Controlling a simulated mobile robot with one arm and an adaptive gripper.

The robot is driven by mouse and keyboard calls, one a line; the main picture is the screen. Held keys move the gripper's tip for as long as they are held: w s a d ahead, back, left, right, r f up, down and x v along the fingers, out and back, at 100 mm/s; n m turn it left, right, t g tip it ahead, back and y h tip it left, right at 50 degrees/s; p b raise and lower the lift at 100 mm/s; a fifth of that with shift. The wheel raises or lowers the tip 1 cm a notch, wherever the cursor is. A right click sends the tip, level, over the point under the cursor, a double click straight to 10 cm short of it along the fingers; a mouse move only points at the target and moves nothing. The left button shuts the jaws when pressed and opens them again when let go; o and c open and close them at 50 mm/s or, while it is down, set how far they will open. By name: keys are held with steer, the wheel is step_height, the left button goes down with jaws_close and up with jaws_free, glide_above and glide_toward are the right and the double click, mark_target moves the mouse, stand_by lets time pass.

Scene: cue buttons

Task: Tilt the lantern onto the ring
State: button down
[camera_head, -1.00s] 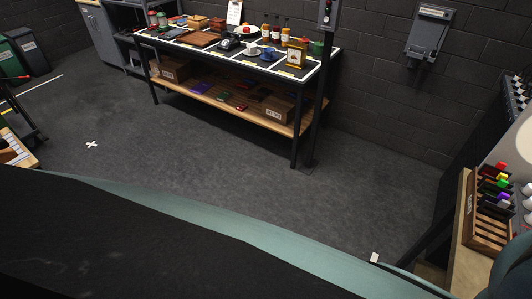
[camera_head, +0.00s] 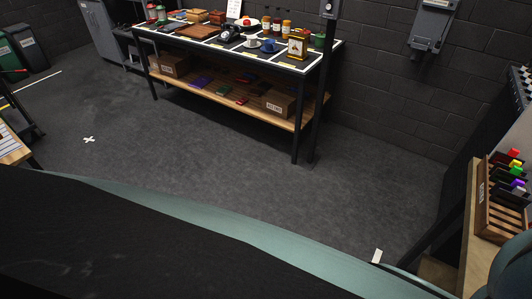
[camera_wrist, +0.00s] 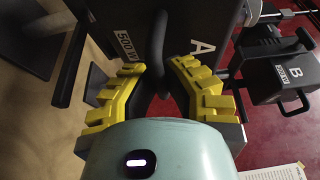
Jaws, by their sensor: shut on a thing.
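In the wrist view, the yellow fingers of my gripper (camera_wrist: 158,78) are shut on a dark curved handle (camera_wrist: 158,45). The handle stands in front of a dark grey box-shaped lamp body (camera_wrist: 200,22) marked A, with a 500 W label on its left side; I take this as the lantern. A similar dark unit marked B (camera_wrist: 262,85) sits to the right, apart from my gripper. I cannot make out the ring in either view. The head view does not show my gripper or the lantern.
In the head view, a long workbench (camera_head: 292,152) with several items stands at the back, with a dark post by its right end. A wooden rack (camera_head: 487,222) with coloured items is at the right. The floor (camera_head: 220,155) between is clear.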

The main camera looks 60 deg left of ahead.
steer(key=shift+f, duration=0.1)
steer(key=c, duration=1)
jaws_free()
steer(key=s, duration=1.2)
